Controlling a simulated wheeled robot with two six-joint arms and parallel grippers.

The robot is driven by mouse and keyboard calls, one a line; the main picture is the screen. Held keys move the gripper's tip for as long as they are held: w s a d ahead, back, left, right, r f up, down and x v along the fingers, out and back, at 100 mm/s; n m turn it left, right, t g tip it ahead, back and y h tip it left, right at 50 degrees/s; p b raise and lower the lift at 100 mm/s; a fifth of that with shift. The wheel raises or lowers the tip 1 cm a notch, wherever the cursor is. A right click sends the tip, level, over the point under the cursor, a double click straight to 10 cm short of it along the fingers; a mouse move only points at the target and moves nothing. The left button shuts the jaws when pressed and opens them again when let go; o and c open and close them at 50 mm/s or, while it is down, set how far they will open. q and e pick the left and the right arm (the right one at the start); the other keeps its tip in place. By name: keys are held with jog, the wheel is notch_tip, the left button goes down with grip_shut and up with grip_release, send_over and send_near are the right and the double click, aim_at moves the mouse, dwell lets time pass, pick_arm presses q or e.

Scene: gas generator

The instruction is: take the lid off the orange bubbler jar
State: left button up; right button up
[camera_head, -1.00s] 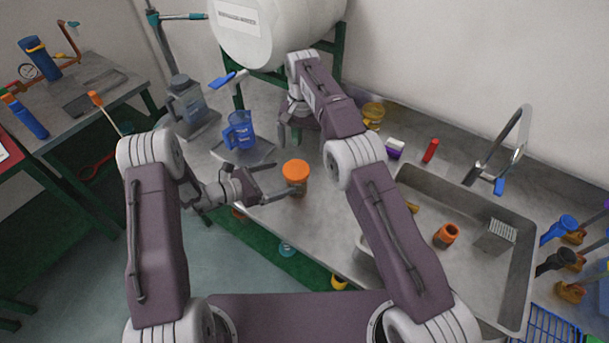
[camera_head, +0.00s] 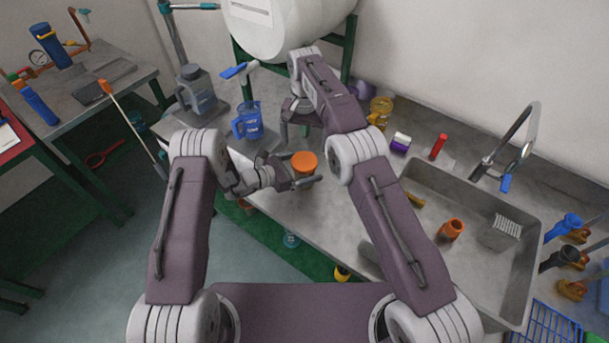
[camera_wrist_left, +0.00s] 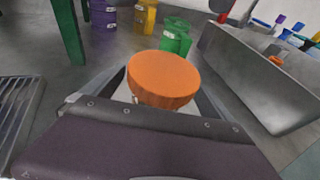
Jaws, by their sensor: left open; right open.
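The orange-lidded jar stands upright near the front edge of the steel counter. Its orange lid (camera_head: 304,162) is on top, and it also shows large in the left wrist view (camera_wrist_left: 163,79). My left gripper (camera_head: 300,174) is open with its fingers on either side of the jar, just below the lid. In the left wrist view a finger shows on each side of the lid; whether they touch the jar is hidden. My right gripper (camera_head: 294,118) hangs behind the jar, pointing down over the counter, open and apart from it.
A blue jug (camera_head: 247,121) stands on a grey tray left of my right gripper. A sink (camera_head: 415,180) is on the right with an orange cup (camera_head: 451,229) inside. A red bottle (camera_head: 438,147) and a white-and-purple item (camera_head: 400,142) stand behind it.

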aim_at(304, 160)
pick_arm(q)
jog(key=shift+c, duration=0.4)
jog(key=c, duration=0.5)
grip_shut()
pick_arm(e)
jog(key=m, duration=0.5)
jog(key=shift+m, duration=0.4)
jog(key=m, duration=0.6)
jog(key=shift+s+m, duration=0.1)
jog(key=shift+m, duration=0.2)
jog(key=m, duration=1)
notch_tip(304, 160, down, 8)
